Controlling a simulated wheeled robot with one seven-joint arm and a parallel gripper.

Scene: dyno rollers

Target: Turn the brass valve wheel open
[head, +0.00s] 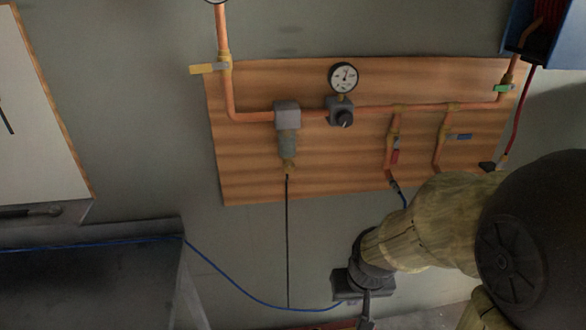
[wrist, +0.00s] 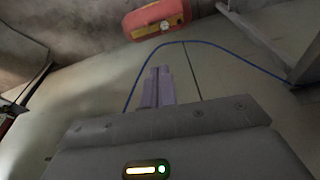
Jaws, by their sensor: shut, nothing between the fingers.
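I cannot make out a brass valve wheel in either view. The head view shows a copper pipe run (head: 365,108) on a wooden board (head: 255,185), with brass fittings and small valve handles in yellow (head: 205,68), green (head: 503,88), red (head: 395,156) and blue (head: 460,136). A round gauge (head: 343,77) sits above a dark regulator knob (head: 344,119). My gripper (head: 366,321) points down below the board, apart from the pipes. In the wrist view its fingers (wrist: 158,72) are together with nothing between them.
A red tank with a gauge (wrist: 157,20) shows in the wrist view, with a blue hose (wrist: 137,78) curving near my fingers. A dark bench (head: 90,270) stands at left. A blue box (head: 555,45) hangs at upper right.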

